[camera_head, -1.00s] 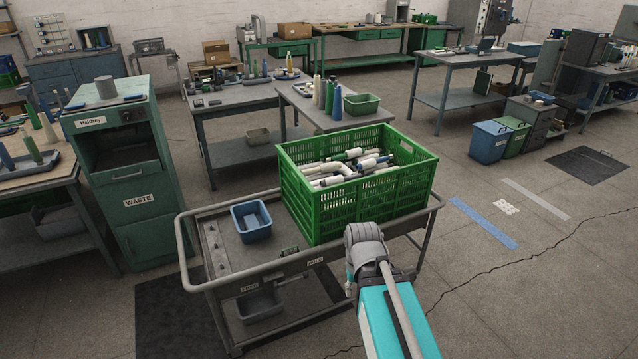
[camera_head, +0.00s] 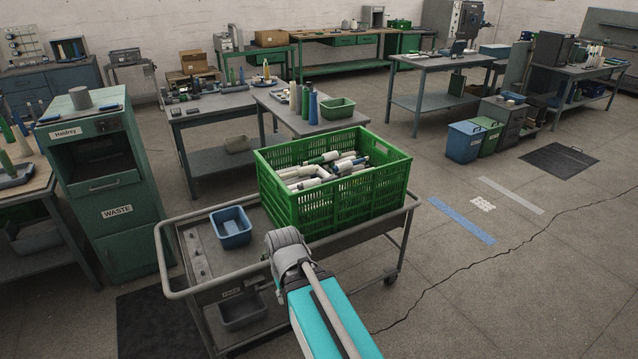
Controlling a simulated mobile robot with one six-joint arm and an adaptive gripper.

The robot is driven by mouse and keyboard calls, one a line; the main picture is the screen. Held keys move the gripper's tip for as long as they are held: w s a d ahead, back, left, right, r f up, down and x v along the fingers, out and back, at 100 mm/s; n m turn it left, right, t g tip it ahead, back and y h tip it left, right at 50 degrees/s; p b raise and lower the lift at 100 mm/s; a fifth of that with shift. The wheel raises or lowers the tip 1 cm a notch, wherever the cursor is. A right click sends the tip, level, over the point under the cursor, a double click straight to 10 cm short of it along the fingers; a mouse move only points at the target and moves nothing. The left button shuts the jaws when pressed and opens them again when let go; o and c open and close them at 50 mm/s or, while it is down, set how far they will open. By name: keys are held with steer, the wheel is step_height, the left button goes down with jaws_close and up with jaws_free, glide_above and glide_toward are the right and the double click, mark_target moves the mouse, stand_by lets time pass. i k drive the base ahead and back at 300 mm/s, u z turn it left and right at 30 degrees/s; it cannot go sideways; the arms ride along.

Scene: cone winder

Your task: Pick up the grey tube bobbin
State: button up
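A green crate (camera_head: 335,206) on the trolley holds several jumbled bobbins (camera_head: 325,168), mostly white, some with green or dark yarn. I cannot tell a grey tube bobbin apart among them at this size. A plain grey cylinder (camera_head: 80,98) stands on top of the green waste cabinet at the left; I cannot tell whether it is a bobbin. My arm, teal with a grey joint, reaches up from the bottom, in front of the trolley's near side. My gripper does not show.
The grey trolley (camera_head: 187,287) has a raised rail and carries a blue bin (camera_head: 231,228) left of the crate. The green waste cabinet (camera_head: 127,215) stands to its left. A table (camera_head: 262,96) with upright cones is behind. Open floor lies to the right.

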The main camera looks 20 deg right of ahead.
mark_target(309, 183)
steer(key=u, duration=0.1)
steer(key=i, duration=1)
steer(key=z, duration=0.05)
